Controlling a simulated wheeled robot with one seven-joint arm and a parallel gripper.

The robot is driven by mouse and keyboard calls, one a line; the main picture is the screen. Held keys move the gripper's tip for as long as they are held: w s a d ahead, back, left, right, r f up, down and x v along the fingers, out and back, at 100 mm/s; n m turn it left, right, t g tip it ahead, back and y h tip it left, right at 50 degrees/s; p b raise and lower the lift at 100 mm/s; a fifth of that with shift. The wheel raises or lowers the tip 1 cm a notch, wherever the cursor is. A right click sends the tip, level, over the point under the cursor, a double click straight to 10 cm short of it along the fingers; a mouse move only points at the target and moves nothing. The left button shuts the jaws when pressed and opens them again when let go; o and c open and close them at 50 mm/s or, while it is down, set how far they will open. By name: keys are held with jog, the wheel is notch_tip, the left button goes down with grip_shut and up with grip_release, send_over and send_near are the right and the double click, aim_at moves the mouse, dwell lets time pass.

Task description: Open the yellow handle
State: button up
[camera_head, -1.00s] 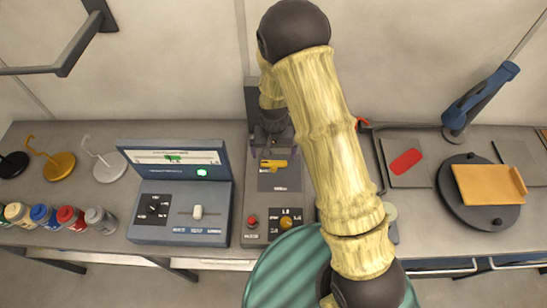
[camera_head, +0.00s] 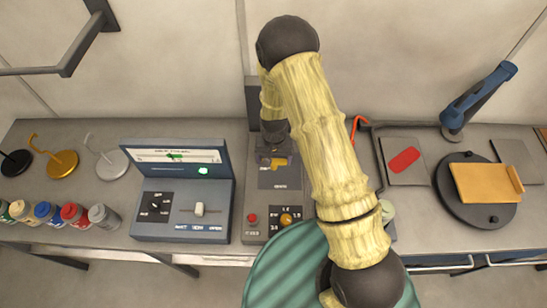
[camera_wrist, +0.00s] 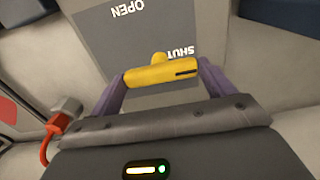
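The yellow handle (camera_head: 278,162) sits on a grey upright panel of the control box in the middle of the bench, partly covered by my gripper in the head view. In the wrist view the yellow handle (camera_wrist: 160,73) lies crosswise beside the upside-down "SHUT" label; "OPEN" is farther off on the same plate (camera_wrist: 150,35). My gripper (camera_wrist: 162,75) has its two purple fingers wide apart, one at each end of the handle. Whether they touch the ends I cannot tell. In the head view my gripper (camera_head: 272,140) is over the panel, its fingers mostly hidden.
Left of the panel stands a blue-grey console (camera_head: 182,190) with a dial and slider. A red button (camera_head: 252,217) and yellow knob (camera_head: 287,219) are in front of the handle. A red-orange hooked piece (camera_head: 355,128) is close on the right.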

aim_at(274, 160)
jog(key=shift+n+b, duration=0.3)
jog(key=n+b, duration=0.2)
jog(key=n, duration=0.1)
jog(key=shift+f, duration=0.15)
jog(key=n+b, duration=0.3)
jog(key=n, duration=0.2)
jog(key=shift+n, duration=0.3)
jog(key=n+b, duration=0.1)
jog(key=n, duration=0.3)
jog(key=shift+n, duration=0.3)
jog(key=shift+r+n, duration=0.2)
jog(key=shift+n, duration=1.9)
jog(key=o, duration=0.9)
jog(key=shift+r, duration=0.1)
notch_tip(274, 160, up, 17)
jog(key=b, duration=0.2)
jog(key=shift+b, duration=0.4)
